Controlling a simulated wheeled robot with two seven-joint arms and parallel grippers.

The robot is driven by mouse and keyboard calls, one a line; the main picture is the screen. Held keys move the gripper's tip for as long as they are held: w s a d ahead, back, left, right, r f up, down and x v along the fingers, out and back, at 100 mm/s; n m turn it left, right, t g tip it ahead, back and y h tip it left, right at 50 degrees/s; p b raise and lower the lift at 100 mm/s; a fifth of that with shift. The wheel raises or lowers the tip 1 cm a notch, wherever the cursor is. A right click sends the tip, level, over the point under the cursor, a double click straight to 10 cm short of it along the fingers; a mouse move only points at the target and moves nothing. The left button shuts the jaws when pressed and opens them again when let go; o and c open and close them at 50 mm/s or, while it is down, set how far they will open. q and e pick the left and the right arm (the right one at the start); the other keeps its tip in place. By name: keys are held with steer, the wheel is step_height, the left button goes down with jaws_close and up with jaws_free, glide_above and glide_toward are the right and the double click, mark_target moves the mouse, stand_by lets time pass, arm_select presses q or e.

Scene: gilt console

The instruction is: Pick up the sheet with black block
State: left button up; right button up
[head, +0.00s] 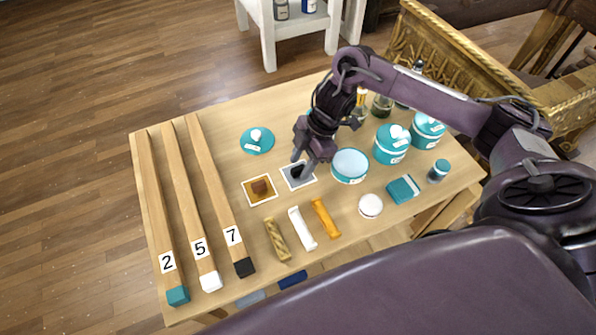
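The sheet with the black block (306,183) is a small grey square with a pale border, lying flat on the wooden table near its middle. A dark block (297,172) shows on it, partly covered by my gripper. My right gripper (303,163) points down just over the far edge of this sheet. Its two fingers look spread apart, with nothing visibly held; whether they touch the block cannot be told. A similar sheet with a brown block (260,188) lies just to the left. My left gripper is out of view.
Three long wooden bars numbered 2, 5 and 7 (220,190) lie at the left. Three wrapped bars (301,228) lie in front. A teal-sided round tin (350,165), jars (390,145) and a white disc (370,206) stand right. A teal lid (257,141) lies behind.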

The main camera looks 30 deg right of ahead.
steer(key=shift+a+f, duration=0.2)
steer(key=shift+f, duration=0.45)
steer(key=shift+c, duration=0.4)
jaws_close()
steer(key=shift+r, duration=0.1)
